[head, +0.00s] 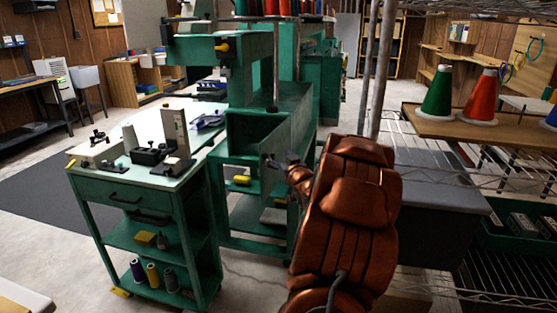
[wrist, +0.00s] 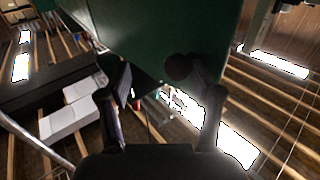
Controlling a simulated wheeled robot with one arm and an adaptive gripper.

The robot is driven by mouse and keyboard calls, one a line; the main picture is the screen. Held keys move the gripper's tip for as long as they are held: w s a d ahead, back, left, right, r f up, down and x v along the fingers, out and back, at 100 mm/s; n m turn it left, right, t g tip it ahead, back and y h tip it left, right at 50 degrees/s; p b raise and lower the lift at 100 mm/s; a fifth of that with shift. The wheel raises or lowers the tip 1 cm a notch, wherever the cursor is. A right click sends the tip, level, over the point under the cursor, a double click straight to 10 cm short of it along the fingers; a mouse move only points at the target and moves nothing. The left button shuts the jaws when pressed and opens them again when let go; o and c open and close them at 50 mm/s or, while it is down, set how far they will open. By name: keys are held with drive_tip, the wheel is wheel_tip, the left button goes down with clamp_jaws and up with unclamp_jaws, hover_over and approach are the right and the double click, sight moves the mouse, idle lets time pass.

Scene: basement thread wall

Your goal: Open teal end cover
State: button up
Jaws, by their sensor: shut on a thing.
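The teal end cover (head: 292,132) is a flat upright panel on the right of the teal machine's box-shaped end. It stands at an angle to the box, and a recess shows to its left. My gripper (head: 281,163) is at the cover's lower near edge, shut on it. In the wrist view the cover is a large dark green sheet (wrist: 160,38) whose lower corner reaches between the fingers of my gripper (wrist: 155,78). The exact contact is dark and partly hidden.
A teal cart (head: 140,205) with tools on top and thread spools below stands to the left. Wire shelving (head: 440,170) with a wooden board (head: 455,124) and thread cones is close on the right. Grey floor mat (head: 40,195) lies at far left.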

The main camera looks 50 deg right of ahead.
drive_tip(key=shift+f, duration=0.25)
idle(0.5)
drive_tip(key=shift+s, duration=0.1)
drive_tip(key=v, duration=1.2)
drive_tip(key=shift+r, duration=0.15)
idle(0.4)
